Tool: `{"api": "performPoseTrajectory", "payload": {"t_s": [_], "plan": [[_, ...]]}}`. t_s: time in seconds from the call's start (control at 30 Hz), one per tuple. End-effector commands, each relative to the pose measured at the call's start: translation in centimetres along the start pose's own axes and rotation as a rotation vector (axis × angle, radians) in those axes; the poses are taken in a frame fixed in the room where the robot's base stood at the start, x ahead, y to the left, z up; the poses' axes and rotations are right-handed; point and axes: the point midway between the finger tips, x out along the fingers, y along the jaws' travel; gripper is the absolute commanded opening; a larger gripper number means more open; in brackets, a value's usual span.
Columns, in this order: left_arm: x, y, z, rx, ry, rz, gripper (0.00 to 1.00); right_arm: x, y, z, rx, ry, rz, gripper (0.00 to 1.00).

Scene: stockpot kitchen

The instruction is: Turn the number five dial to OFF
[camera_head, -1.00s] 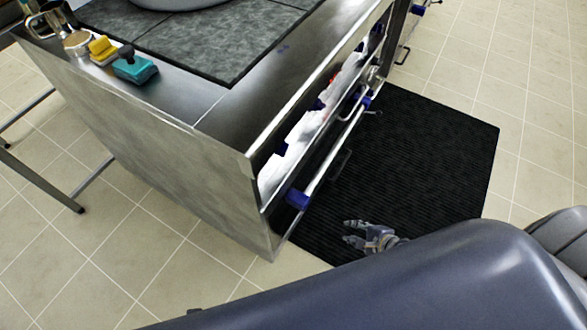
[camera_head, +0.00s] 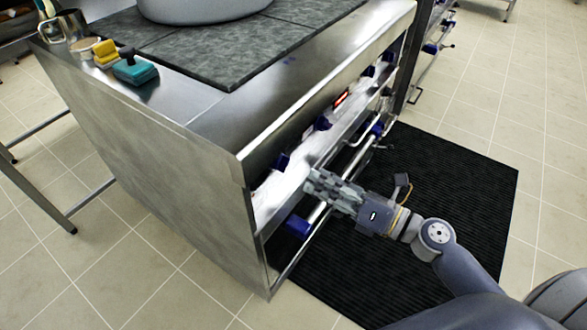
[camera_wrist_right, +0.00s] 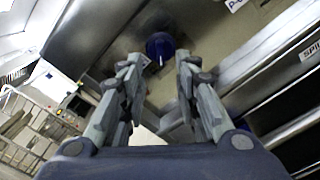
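Several blue dials sit along the steel front panel (camera_head: 268,199) of the cooking unit in the head view. One blue dial (camera_head: 281,161) is near the panel's near end, and another dial (camera_head: 322,123) is farther along. I cannot read their numbers, so I cannot tell which is number five. My right gripper (camera_head: 311,182) is beside the panel, close to the nearest dial. In the right wrist view a blue dial (camera_wrist_right: 160,46) with a pale pointer lies ahead, between the open fingers of the right gripper (camera_wrist_right: 152,60), apparently not gripped. My left gripper is out of view.
A rail with blue fittings (camera_head: 297,226) runs below the panel. The top holds a large pot (camera_head: 200,8), a teal sponge-like item (camera_head: 135,70), a yellow one (camera_head: 105,53) and a metal jug (camera_head: 70,28). A black mat (camera_head: 450,190) covers the floor in front.

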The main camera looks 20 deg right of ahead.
Motion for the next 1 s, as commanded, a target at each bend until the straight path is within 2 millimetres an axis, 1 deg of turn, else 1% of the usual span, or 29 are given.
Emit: {"api": "performPoseTrajectory", "payload": {"t_s": [0.03, 0.2, 0.4, 0.6, 0.9, 0.97, 1.0], "plan": [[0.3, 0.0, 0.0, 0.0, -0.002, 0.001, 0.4, 0.9, 0.1, 0.2, -0.002, -0.001, 0.003, 0.3], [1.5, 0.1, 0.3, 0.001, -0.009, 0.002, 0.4, 3.8, 0.1, 0.2, -0.003, -0.001, 0.001, 0.3], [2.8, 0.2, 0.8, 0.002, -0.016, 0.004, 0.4, 6.3, 0.0, 0.1, -0.003, -0.001, 0.0, 0.3], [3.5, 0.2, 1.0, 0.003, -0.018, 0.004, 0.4, 7.5, 0.0, 0.0, -0.002, 0.0, -0.001, 0.3], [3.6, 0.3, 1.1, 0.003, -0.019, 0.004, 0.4, 7.6, -0.1, 0.0, -0.002, 0.0, -0.002, 0.3], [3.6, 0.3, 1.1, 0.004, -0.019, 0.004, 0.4, 7.6, -0.1, 0.0, -0.002, 0.0, -0.002, 0.16], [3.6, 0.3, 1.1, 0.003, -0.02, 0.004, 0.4, 7.6, -0.1, 0.0, -0.002, 0.0, -0.002, 0.07]]}}
